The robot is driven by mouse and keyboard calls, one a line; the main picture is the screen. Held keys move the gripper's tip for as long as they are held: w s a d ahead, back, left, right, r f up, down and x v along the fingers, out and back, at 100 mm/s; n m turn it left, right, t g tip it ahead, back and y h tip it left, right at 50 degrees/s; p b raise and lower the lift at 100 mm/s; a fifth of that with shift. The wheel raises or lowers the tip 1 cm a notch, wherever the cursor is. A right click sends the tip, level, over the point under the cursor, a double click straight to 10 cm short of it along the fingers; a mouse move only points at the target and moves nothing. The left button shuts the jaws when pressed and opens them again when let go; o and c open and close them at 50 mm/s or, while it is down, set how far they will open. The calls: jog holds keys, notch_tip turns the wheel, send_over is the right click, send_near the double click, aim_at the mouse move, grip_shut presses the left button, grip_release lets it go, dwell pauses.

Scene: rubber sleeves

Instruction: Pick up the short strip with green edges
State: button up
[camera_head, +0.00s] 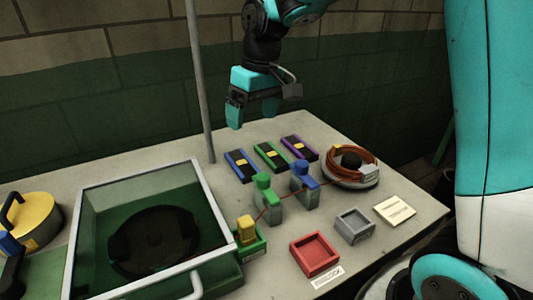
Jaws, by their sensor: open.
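The short strip with green edges (265,158) lies on the table, dark with a yellow patch in its middle. It is the middle one of three similar strips, between the blue-edged strip (236,168) and the purple-edged strip (294,150). My gripper (252,117) is open and empty. It hangs in the air with its fingers pointing down, above and behind the strips in the picture. It touches none of them.
A glass-walled box (210,190) fills the left. A green-topped block (264,196) and a blue-topped block (304,188) stand in front of the strips. An orange cable coil (340,177) lies right. A grey pole (199,80) rises left of my gripper.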

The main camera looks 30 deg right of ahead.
jog(key=w+d+f+m+h, duration=0.1)
jog(key=w+d+f+m, duration=0.15)
jog(key=w+d, duration=0.6)
jog(key=p, duration=0.1)
send_over(272, 154)
notch_tip(272, 154, down, 3)
jog(key=shift+m+g+h, duration=0.3)
jog(key=shift+m, duration=0.15)
jog(key=f+p, duration=0.1)
jog(key=f, duration=0.7)
jog(key=f+p, duration=0.1)
jog(key=f, duration=0.3)
jog(key=shift+d+f+p, duration=0.1)
jog(key=shift+d+p, duration=0.2)
jog(key=shift+p, duration=0.05)
jog(key=shift+w+a+f+p, duration=0.15)
jog(key=shift+f+p, duration=0.4)
jog(key=shift+f, duration=0.9)
jog(key=shift+s+a+f+p, duration=0.15)
jog(key=shift+f+p, duration=0.35)
jog(key=shift+f, duration=0.95)
jog(key=shift+w, duration=0.1)
jog(key=c, duration=1)
